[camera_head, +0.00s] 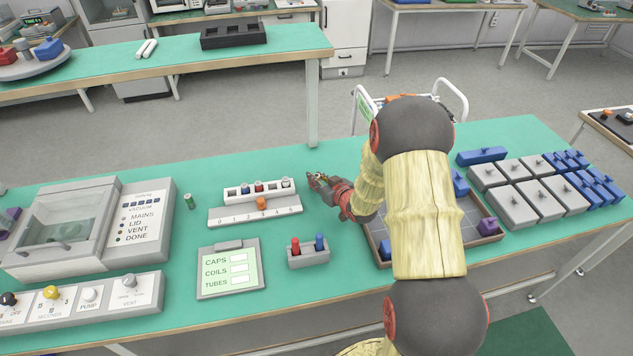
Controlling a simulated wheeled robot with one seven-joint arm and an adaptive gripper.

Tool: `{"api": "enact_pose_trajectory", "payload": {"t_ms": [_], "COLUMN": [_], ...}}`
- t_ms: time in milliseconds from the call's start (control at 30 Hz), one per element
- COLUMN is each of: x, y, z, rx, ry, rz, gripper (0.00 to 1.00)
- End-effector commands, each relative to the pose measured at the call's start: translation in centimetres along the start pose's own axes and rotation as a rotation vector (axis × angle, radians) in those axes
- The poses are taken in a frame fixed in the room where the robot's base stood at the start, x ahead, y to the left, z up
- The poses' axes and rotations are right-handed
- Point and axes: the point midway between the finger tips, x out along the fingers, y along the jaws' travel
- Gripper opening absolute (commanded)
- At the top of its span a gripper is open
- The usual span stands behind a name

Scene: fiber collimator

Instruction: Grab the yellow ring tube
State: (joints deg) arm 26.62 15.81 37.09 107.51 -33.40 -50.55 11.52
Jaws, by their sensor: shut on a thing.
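My gripper (319,181) is just right of a white tube rack (270,192), over the green bench. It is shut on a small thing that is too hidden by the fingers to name. The rack holds several short tubes, among them a blue-topped one (244,188), a red-topped one (259,186) and a pale grey-topped one (285,183) at its right end. I cannot make out a yellow ring on any tube. A numbered grey strip with an orange slider (262,203) lies in front of the rack.
A small grey holder (308,256) with red and blue pegs stands in front. A label board (229,268) and a vacuum chamber (76,228) are to the left. A brown tray (440,238) lies partly behind my arm. Grey and blue blocks (513,208) fill the right.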

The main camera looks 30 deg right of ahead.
Motion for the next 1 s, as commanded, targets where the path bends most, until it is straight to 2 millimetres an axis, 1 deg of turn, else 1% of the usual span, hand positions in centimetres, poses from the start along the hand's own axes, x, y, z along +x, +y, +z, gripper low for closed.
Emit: {"api": "enact_pose_trajectory", "payload": {"t_ms": [33, 100, 133, 533, 667, 767, 867, 967, 1000], "x": [0.0, 0.0, 0.0, -0.1, -0.3, -0.7, -1.3, -3.4, -4.4], "y": [0.0, 0.0, 0.0, 0.0, 0.0, 0.0, 0.0, 0.1, 0.1], "z": [0.0, 0.0, 0.0, -0.1, -0.8, -1.8, -3.3, -4.4, -4.9], "rx": [0.000, 0.000, 0.000, 0.000, -0.001, -0.001, -0.001, 0.001, 0.000], "ry": [0.000, 0.000, 0.000, 0.000, 0.001, 0.001, 0.001, 0.001, 0.002], "rz": [0.000, 0.000, 0.000, 0.000, 0.000, 0.000, 0.000, 0.003, 0.003], "gripper": [0.04, 0.00, 0.00, 0.00, 0.00, 0.00, 0.00, 0.00, 0.00]}}
